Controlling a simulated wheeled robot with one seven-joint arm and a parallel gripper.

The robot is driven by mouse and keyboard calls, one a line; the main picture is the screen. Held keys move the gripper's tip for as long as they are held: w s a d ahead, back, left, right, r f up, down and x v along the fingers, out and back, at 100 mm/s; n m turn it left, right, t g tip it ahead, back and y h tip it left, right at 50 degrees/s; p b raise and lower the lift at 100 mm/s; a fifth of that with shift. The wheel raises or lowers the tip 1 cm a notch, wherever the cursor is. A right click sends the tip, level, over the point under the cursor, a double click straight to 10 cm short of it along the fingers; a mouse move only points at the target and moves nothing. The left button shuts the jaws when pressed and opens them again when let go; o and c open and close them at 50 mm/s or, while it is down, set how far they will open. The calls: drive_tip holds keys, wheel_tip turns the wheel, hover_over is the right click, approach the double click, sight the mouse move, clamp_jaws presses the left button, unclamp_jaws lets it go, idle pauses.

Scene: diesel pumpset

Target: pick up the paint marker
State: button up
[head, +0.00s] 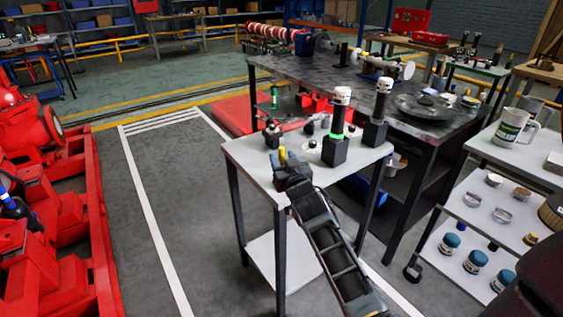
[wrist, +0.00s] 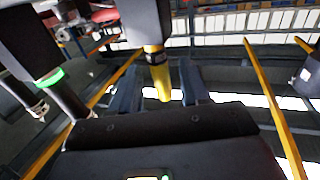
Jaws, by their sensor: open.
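The paint marker (wrist: 160,75), with a yellow end and a dark, labelled band, shows in the wrist view. It comes out of a black block (wrist: 145,22) at the top of that picture. My gripper (wrist: 160,91) is open, with one finger on each side of the yellow end. I cannot tell whether either finger touches it. In the head view a yellow tip (head: 282,154) shows right at my gripper (head: 287,166), over the small grey table (head: 252,160). The arm and gripper hide the rest of the marker there.
A black holder with a green-ringed, white-topped item (head: 339,118) stands right of my gripper, with a similar black holder (head: 375,125) behind it. A small black holder (head: 272,135) stands at the back left. A dark workbench (head: 400,120) lies behind, and a shelf rack (head: 480,215) is at right.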

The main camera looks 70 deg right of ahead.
drive_tip(key=shift+x, duration=0.8)
drive_tip(key=shift+c, duration=0.2)
drive_tip(key=c, duration=0.8)
wheel_tip(320, 180, up, 10)
drive_tip(key=shift+p, duration=0.75)
